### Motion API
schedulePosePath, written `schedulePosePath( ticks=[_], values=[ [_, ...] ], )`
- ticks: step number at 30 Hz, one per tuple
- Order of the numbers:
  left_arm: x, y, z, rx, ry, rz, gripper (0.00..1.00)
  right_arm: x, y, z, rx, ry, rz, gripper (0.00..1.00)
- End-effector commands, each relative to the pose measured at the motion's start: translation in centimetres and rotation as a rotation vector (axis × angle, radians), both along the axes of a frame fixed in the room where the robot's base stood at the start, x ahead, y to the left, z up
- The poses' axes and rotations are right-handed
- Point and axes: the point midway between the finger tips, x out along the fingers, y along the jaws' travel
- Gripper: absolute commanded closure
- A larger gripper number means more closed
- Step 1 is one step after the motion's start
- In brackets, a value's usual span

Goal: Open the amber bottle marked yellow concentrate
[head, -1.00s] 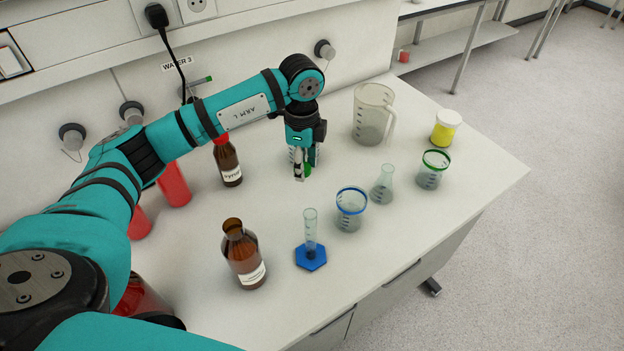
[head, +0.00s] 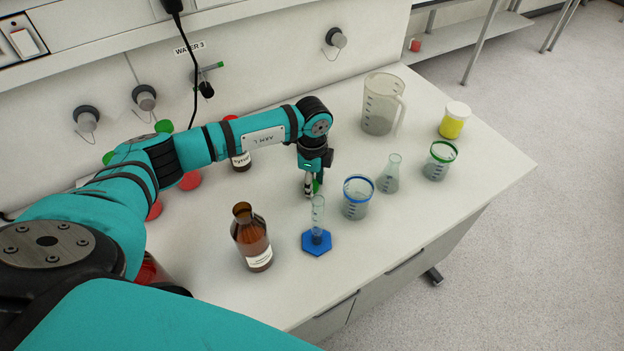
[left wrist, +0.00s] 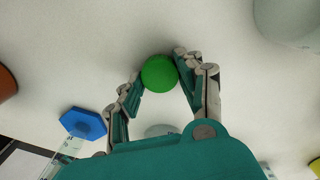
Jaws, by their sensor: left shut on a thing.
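An open amber bottle (head: 252,243) with no cap stands upright at the front of the bench in the head view. Its white label is too small to read. My left gripper (head: 313,190) points down behind the measuring cylinder, right of the open bottle. It is shut on a round green cap (left wrist: 159,72), which shows between the fingertips in the left wrist view. I cannot tell whether the cap touches the bench. My right gripper is not in view.
A measuring cylinder (head: 317,240) on a blue hexagonal base stands close in front of the gripper. A blue-rimmed beaker (head: 357,198), a flask (head: 390,174), a green-rimmed beaker (head: 439,161), a jug (head: 382,104) and a yellow jar (head: 454,121) stand to the right. Bench between bottles is clear.

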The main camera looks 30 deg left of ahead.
Motion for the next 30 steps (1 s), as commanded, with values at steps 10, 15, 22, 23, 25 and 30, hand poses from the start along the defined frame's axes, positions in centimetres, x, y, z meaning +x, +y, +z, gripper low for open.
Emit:
schedulePosePath(
  ticks=[10, 15, 22, 23, 25, 30],
  values=[
    [-0.01, 0.00, -0.63, 0.000, 0.001, 0.000, 1.00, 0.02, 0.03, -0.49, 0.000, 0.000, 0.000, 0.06],
    [-0.06, -0.01, -0.72, 0.001, 0.002, -0.001, 0.49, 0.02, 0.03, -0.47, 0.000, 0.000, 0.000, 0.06],
    [-0.09, 0.00, -0.76, 0.001, 0.002, 0.000, 0.40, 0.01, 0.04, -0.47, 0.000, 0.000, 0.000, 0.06],
    [-0.09, 0.00, -0.77, 0.001, 0.002, 0.000, 0.40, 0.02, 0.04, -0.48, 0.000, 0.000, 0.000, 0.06],
    [-0.09, 0.00, -0.77, 0.001, 0.002, 0.000, 0.40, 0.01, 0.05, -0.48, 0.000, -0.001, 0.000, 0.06],
    [-0.07, 0.03, -0.32, 0.001, 0.002, 0.000, 0.40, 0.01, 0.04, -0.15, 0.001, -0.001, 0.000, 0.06]
  ],
)
